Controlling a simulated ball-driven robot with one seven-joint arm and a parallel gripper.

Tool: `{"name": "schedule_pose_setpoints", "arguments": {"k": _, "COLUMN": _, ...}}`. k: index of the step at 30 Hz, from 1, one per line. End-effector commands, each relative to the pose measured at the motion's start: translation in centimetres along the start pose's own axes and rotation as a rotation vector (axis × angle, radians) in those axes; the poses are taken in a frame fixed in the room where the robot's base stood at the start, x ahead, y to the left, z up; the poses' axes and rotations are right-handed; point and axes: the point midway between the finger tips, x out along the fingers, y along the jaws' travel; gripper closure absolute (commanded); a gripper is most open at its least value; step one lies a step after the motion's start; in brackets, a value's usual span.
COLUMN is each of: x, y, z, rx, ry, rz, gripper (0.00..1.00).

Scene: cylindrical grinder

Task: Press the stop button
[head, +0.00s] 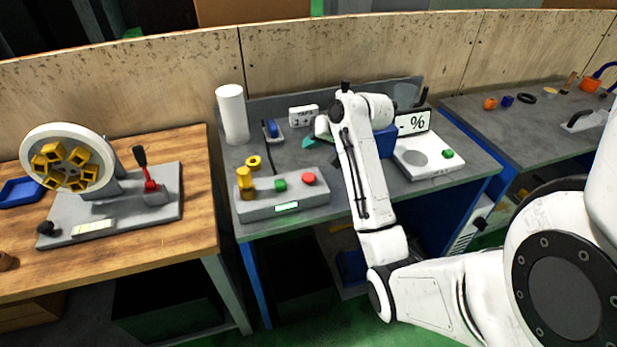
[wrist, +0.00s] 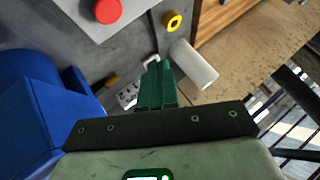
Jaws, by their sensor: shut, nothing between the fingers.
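The red button (head: 308,178) is the right one of the controls on a grey control box (head: 255,208) at the front of the grey bench. A green button (head: 281,185) and a yellow knob (head: 245,180) stand to its left, and a small lit display sits on the front. My gripper (head: 306,143) is above the bench behind the box, partly hidden by my arm. In the wrist view its green fingers (wrist: 157,68) are together and empty. The red button (wrist: 107,10) shows there at the top left, apart from the fingers.
A white cylinder (head: 232,114) and a yellow ring (head: 253,162) stand left of my gripper. A blue block-like object (head: 386,141) and a white scale (head: 430,158) are to the right. The wooden bench (head: 110,245) at left holds a wheel fixture (head: 66,165) and a red-based lever (head: 150,185).

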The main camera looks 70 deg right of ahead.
Motion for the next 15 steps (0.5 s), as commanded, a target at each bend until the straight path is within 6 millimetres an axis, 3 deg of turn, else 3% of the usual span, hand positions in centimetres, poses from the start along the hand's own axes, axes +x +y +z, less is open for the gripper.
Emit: {"name": "schedule_pose_setpoints", "arguments": {"k": 15, "x": 3.8, "y": 2.8, "z": 2.8, "rx": -0.001, "ry": 0.001, "rz": 0.0, "gripper": 1.0}}
